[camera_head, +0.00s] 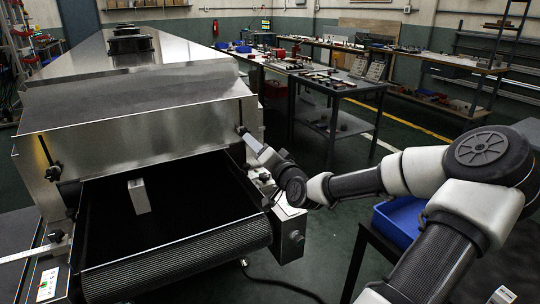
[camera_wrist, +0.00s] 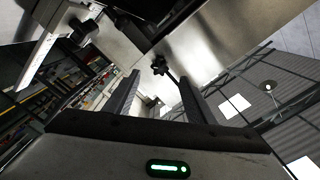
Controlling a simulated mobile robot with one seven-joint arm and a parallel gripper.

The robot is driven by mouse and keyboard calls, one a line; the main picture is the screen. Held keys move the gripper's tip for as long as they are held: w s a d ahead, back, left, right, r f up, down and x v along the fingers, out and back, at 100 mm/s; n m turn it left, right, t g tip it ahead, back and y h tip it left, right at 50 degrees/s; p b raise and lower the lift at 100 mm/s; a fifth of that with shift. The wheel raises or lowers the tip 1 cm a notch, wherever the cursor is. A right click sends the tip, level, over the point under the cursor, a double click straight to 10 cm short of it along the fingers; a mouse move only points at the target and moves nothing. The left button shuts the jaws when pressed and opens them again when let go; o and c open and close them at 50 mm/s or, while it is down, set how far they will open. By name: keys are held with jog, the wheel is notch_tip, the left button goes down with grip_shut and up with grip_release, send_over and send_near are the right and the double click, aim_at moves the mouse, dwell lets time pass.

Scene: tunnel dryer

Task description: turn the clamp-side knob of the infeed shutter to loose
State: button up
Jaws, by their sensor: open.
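The infeed shutter (camera_head: 140,138) is the broad metal front panel above the dryer's belt opening. A small black knob (camera_head: 241,130) sits at its right edge, and another black knob (camera_head: 53,172) sits at its left edge. I cannot read which is marked clamp-side. My gripper (camera_head: 248,139) is at the right knob. In the wrist view a dark lobed knob (camera_wrist: 160,66) on a thin rod appears between the tips of my open gripper (camera_wrist: 158,78). The fingers stand apart on either side of it; I see no clear contact.
The dark belt (camera_head: 190,195) carries a pale upright block (camera_head: 139,195) below the shutter. A grey control box (camera_head: 290,235) stands right of the belt. A blue bin (camera_head: 400,220) is near my arm. Another black knob (camera_wrist: 83,32) shows upper left in the wrist view.

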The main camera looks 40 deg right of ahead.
jog(key=p+v, duration=0.1)
jog(key=v, duration=0.7)
jog(key=shift+s+p, duration=0.3)
jog(key=shift+p, duration=0.05)
